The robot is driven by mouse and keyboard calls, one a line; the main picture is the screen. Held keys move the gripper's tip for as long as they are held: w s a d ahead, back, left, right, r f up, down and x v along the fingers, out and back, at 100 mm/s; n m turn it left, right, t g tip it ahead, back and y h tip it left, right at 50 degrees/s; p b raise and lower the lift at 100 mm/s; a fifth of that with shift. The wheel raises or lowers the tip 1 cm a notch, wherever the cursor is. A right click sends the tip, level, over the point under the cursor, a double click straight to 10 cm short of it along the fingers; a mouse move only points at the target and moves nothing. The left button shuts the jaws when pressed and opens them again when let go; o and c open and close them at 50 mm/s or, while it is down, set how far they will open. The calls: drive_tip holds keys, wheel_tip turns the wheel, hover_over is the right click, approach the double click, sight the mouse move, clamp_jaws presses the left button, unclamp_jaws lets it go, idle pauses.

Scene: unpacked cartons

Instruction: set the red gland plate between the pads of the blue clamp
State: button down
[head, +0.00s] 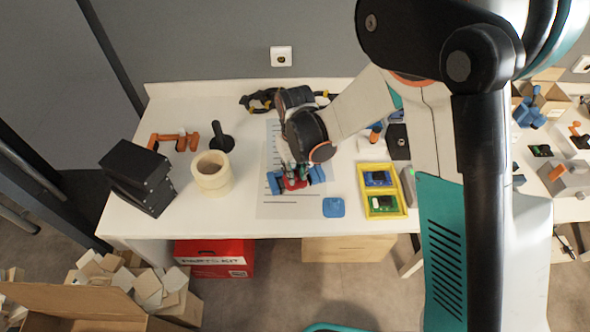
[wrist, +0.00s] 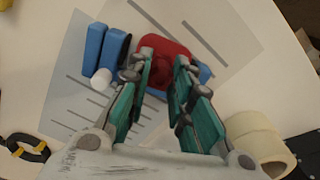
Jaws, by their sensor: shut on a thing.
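The red gland plate (head: 296,184) is at my gripper's fingertips, low over the printed sheet; in the wrist view the plate (wrist: 172,60) shows past the fingers as a rounded red piece with a darker raised centre. My gripper (wrist: 165,70) is shut on it, with green-padded fingers on either side. Blue clamp parts (head: 316,175) lie on both sides of the plate. In the wrist view two blue clamp blocks (wrist: 105,47) are left of the plate, with a white round end beside them. Another blue part is partly hidden behind the right finger. Pad contact and plate height cannot be told.
A yellow tray (head: 365,200) with boards and a blue piece (head: 333,207) are right of the sheet (head: 285,212). A tape roll (head: 212,178), black boxes (head: 138,178) and an orange tool (head: 174,141) are left. Black-and-yellow gear (head: 262,98) lies behind.

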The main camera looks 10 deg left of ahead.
drive_tip(key=shift+f+b, duration=1.4)
drive_tip(key=shift+f, duration=0.35)
drive_tip(key=c, duration=1.3)
unclamp_jaws()
drive_tip(key=shift+c, duration=0.2)
drive_tip(key=shift+r, duration=0.2)
drive_tip(key=shift+r+p, duration=2.75)
drive_tip(key=shift+r, duration=1.65)
